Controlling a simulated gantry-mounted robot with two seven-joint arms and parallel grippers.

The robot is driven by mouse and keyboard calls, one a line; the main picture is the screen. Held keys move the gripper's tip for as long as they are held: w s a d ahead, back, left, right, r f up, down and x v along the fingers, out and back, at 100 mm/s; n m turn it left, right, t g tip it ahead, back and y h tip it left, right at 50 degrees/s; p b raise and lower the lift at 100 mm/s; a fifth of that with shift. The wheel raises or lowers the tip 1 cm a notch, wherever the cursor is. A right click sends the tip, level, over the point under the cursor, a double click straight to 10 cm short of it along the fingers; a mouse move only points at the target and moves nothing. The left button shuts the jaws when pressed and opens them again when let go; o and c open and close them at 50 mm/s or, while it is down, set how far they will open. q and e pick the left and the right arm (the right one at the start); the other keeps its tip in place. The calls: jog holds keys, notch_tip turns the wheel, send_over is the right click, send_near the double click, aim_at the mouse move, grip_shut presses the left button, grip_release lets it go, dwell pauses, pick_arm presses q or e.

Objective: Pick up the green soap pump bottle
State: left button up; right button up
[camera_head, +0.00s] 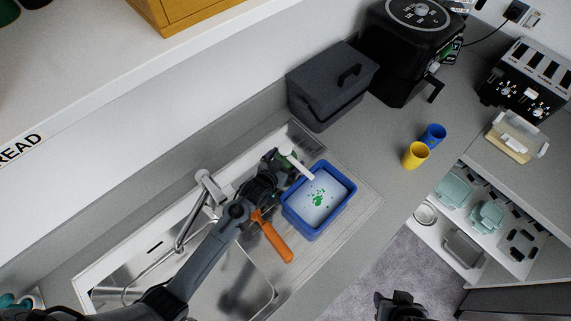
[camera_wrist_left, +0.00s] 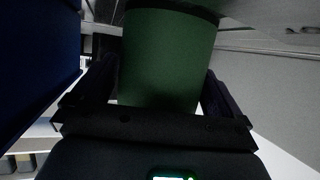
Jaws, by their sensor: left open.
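The green soap pump bottle (camera_wrist_left: 165,60) fills the middle of the left wrist view, between the two dark fingers of my left gripper (camera_wrist_left: 160,92). In the head view only its white pump top (camera_head: 297,163) and a little green show, beside the blue tub; the rest is hidden by my left gripper (camera_head: 276,170). My left gripper is open around the bottle. Whether the fingers touch it cannot be told. A dark part at the bottom edge of the head view looks like my right gripper (camera_head: 400,306); its jaws are unclear.
The blue tub (camera_head: 327,226), with whitish content and green spots, stands close right of the bottle. An orange handle (camera_head: 273,240) lies near my left arm. The tap (camera_head: 190,221) and sink are left. A dark grey bin (camera_head: 318,108) stands behind. Yellow (camera_head: 416,155) and blue cups (camera_head: 433,135) stand right.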

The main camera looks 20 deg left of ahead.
pick_arm(q)
jog(key=shift+c, duration=0.3)
jog(key=c, duration=1)
jog(key=shift+r, duration=0.1)
jog(key=shift+c, duration=0.6)
jog(key=shift+r, duration=0.1)
